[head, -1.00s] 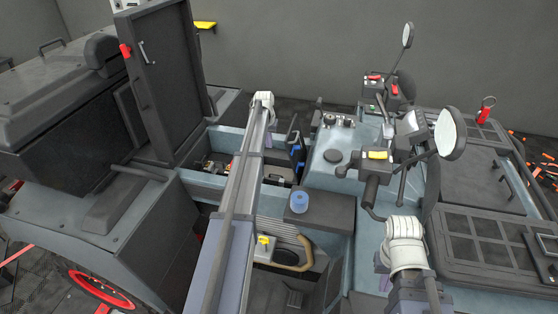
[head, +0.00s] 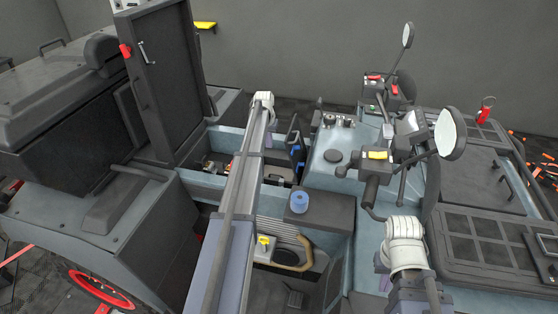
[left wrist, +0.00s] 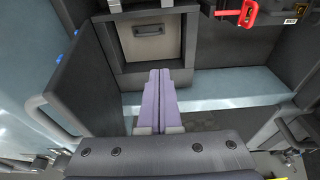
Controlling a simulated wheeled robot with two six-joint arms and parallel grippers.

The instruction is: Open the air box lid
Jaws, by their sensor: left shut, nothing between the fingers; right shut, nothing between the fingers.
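My left gripper (left wrist: 160,98) is shut and empty in the left wrist view, its two lilac fingers pressed together. Beyond its tips is a grey-brown front panel (left wrist: 147,54) with a dark handle (left wrist: 148,30), set in a dark frame. It looks closed and may be the air box lid; I cannot tell for sure. The fingers appear in front of its lower edge, and contact is not clear.
A dark door (left wrist: 75,85) with a grey handle stands at left in the wrist view, and a red latch (left wrist: 240,12) is at upper right. In the head view a tall dark panel (head: 165,85) stands upright, a blue cup (head: 299,202) is on a ledge, and handlebars and mirrors (head: 449,134) crowd the right.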

